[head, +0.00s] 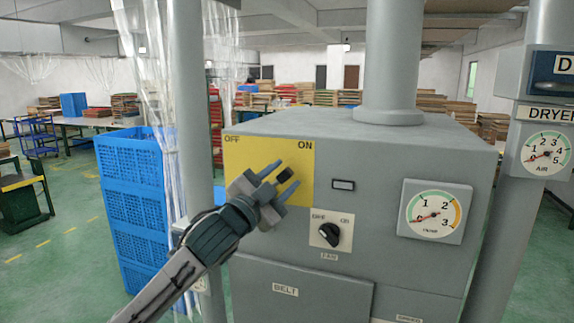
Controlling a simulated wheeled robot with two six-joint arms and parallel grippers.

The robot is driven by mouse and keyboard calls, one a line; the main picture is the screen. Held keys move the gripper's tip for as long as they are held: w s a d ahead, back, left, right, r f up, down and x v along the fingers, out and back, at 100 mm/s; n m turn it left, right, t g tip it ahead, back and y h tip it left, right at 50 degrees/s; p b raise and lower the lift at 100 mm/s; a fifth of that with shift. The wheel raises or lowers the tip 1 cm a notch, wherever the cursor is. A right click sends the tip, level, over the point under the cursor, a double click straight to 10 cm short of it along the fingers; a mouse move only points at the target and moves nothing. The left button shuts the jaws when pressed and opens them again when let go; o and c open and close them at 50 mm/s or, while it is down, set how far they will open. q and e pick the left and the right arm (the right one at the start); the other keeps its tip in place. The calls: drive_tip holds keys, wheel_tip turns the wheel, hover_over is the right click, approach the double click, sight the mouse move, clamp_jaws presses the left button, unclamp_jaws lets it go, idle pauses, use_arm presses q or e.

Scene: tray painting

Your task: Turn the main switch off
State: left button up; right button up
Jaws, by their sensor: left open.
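The main switch plate (236,160) is a yellow panel on the grey machine's front, with OFF at its upper left and ON at its upper right. A dark handle end (284,177), seemingly the switch's, shows below ON. My left gripper (287,174) is in front of the plate, its two fingers open and pointing up and right. The dark end appears between the fingers; I cannot tell whether they touch it. The gripper hides the rest of the switch. My right gripper is not in view.
A black fan knob (328,236) sits just right of and below my gripper. A round gauge (432,212) is farther right, with a small indicator (343,185) between. A grey post and blue crates (135,205) stand left of the machine.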

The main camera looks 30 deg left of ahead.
use_arm(q)
drive_tip(key=shift+p+x, duration=0.45)
drive_tip(key=shift+x, duration=0.7)
clamp_jaws()
